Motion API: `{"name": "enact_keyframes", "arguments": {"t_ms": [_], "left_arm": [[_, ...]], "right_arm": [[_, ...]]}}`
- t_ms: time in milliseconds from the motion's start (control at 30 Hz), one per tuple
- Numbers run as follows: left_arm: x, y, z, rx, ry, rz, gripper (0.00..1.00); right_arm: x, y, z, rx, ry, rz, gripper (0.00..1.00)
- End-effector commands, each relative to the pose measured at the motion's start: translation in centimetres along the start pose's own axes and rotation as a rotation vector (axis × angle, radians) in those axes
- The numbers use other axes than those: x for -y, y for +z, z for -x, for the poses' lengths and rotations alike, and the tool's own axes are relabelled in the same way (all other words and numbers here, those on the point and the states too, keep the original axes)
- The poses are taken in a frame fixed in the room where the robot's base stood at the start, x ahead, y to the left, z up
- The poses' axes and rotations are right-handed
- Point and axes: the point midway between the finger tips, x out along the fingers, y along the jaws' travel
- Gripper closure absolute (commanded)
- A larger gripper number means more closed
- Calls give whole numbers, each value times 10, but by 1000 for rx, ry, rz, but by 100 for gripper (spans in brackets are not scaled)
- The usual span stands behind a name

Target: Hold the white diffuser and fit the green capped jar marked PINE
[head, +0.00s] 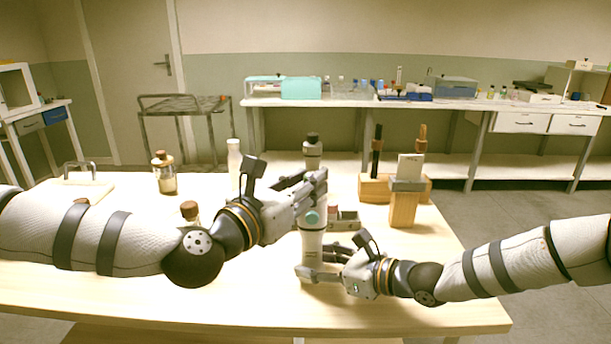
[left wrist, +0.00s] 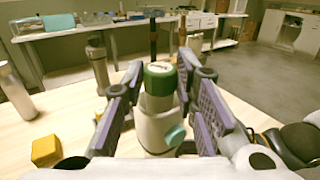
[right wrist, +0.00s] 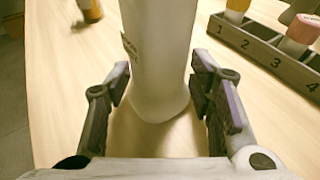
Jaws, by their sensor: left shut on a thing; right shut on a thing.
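The white diffuser (head: 312,248) stands upright near the table's front edge, with a round teal button on its upper body. It also shows in the left wrist view (left wrist: 153,135) and the right wrist view (right wrist: 158,50). My right gripper (head: 322,272) is shut on its lower body. The green capped jar (left wrist: 160,78) is upright at the diffuser's top, between the purple pads of my left gripper (left wrist: 160,95), which is shut on it. Whether the jar is fully seated I cannot tell. The cap's marking is too small to read. In the head view my left gripper (head: 318,188) hides the jar.
A numbered rack (right wrist: 262,50) with orange and pink topped jars lies close behind the diffuser. A wooden stand (head: 403,210) holds a white card behind right. Corked jars (head: 165,175), a white bottle (head: 234,160) and a dark-capped bottle (head: 312,152) stand further back.

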Motion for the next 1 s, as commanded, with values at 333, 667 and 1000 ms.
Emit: {"name": "enact_keyframes", "arguments": {"t_ms": [333,667,1000], "left_arm": [[0,0,0,0,0,0,69],[0,0,0,-1,0,0,50],[0,0,0,-1,0,1,50]], "right_arm": [[0,-2,0,-3,1,-2,67],[0,-2,0,-3,1,-2,67],[0,-2,0,-3,1,-2,67]]}}
